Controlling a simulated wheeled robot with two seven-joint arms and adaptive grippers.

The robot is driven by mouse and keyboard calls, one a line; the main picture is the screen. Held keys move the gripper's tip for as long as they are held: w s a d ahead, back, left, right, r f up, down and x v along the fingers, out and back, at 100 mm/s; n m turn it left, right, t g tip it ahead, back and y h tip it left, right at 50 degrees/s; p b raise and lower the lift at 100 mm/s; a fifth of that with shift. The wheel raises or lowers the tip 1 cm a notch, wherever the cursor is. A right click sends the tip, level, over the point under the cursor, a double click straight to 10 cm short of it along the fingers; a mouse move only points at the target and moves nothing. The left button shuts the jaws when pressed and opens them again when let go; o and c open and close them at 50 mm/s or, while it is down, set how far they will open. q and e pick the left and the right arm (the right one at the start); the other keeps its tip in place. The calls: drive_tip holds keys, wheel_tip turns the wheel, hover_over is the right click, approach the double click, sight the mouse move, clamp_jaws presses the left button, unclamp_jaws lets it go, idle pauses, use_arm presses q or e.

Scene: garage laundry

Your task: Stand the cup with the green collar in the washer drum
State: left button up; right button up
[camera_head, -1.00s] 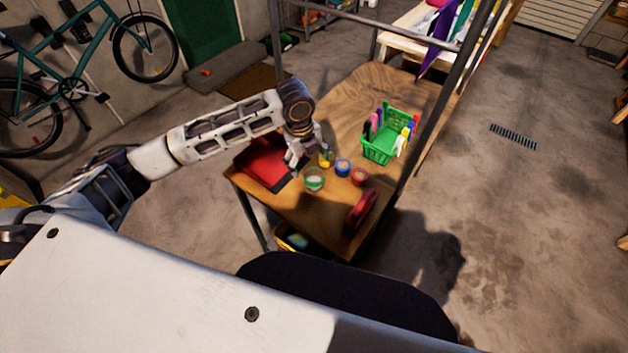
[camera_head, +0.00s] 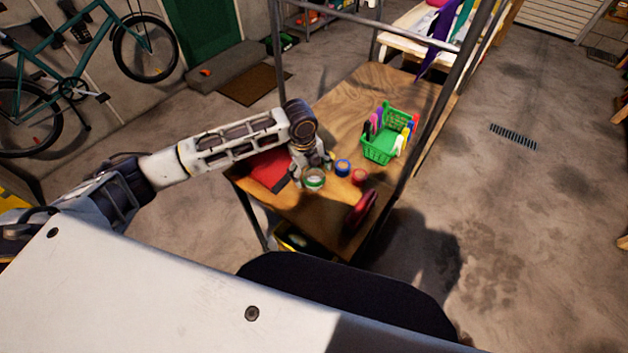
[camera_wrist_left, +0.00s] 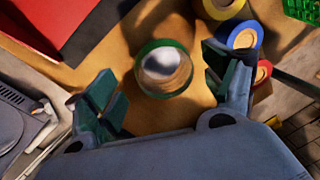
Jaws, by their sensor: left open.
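The cup with the green collar (camera_head: 314,182) stands on the wooden table near its front left part. In the left wrist view the cup (camera_wrist_left: 164,67) shows from above as a pale round opening inside a green ring. My left gripper (camera_head: 311,172) is open just over or beside it. In the wrist view its dark green finger pads (camera_wrist_left: 160,80) lie either side of the cup, with gaps, and hold nothing. How low the fingers are is hard to tell. I cannot make out a washer drum in these views. My right gripper is not in view.
Blue-collared (camera_head: 343,167) and red-collared (camera_head: 359,177) items stand right of the cup. A red flat thing (camera_head: 266,170) lies left, a dark red round thing (camera_head: 361,211) near the front edge. A green basket (camera_head: 378,149) sits farther back. Metal posts rise along the table (camera_head: 350,100).

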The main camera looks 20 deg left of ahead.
sight(313, 177)
use_arm(q)
drive_tip(key=shift+w+d+f, duration=0.1)
drive_tip(key=shift+w+f, duration=0.05)
drive_tip(key=shift+f, duration=0.9)
drive_tip(key=shift+w+d+f, duration=0.1)
drive_tip(key=shift+w+f, duration=0.05)
drive_tip(key=shift+f, duration=0.9)
drive_tip(key=c, duration=1)
drive_tip(key=shift+r, duration=0.1)
wheel_tip(313, 177, up, 10)
